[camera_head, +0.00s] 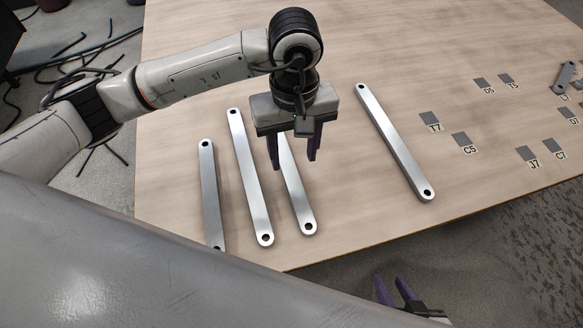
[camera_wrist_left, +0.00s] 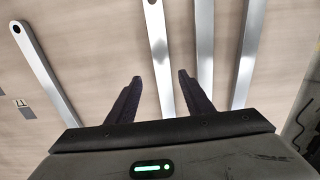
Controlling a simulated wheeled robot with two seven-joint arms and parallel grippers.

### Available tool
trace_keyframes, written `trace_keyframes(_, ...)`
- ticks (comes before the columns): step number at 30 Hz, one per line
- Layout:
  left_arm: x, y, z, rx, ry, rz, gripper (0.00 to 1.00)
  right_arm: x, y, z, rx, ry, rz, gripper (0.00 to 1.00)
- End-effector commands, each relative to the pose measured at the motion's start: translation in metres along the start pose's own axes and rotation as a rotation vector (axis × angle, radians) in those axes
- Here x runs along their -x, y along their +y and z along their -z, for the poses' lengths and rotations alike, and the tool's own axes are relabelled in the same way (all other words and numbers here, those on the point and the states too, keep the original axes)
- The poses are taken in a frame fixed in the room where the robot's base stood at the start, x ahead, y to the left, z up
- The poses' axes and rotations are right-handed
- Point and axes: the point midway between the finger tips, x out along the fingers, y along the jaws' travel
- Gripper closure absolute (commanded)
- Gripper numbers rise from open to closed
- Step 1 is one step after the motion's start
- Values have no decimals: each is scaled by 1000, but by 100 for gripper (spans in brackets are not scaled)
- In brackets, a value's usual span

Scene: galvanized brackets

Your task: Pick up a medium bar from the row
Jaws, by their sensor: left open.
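Several flat silver bars with a hole at the visible ends lie on the wooden table. In the head view, a bar (camera_head: 299,199) lies partly hidden behind my left gripper (camera_head: 293,160). Left of it are a longer bar (camera_head: 250,178) and a bar cut off by my arm (camera_head: 210,195); another bar (camera_head: 395,140) lies apart to the right. My left gripper is open and empty, above the partly hidden bar. In the left wrist view, a bar (camera_wrist_left: 160,55) runs between the open fingers (camera_wrist_left: 160,78). My right gripper (camera_head: 394,285) is open and empty beyond the table's front edge.
Small dark squares with labels, such as T7 (camera_head: 429,120) and C5 (camera_head: 462,139), are spread on the table's right side. A grey metal part (camera_head: 564,77) stands at the far right. The table between the separate bar and the other bars is clear. Cables lie on the floor at left.

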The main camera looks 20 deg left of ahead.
Motion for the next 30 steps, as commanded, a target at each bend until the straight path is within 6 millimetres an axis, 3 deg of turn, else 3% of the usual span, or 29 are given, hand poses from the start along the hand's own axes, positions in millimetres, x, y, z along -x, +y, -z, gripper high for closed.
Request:
trace_keyframes(12, -49, -6, -7, 2, -2, 0, 53, 1, 0, 8, 2, 11, -1, 69)
trace_keyframes(21, -56, -6, -7, -1, 0, -2, 53, 0, 1, 10, 3, 16, -2, 69)
trace_keyframes(23, -55, -6, -7, -1, 0, -2, 60, 0, 1, 10, 3, 16, -2, 69)
trace_keyframes(30, -55, -6, -7, 0, 0, -1, 100, 0, 1, 9, 3, 14, -2, 69)
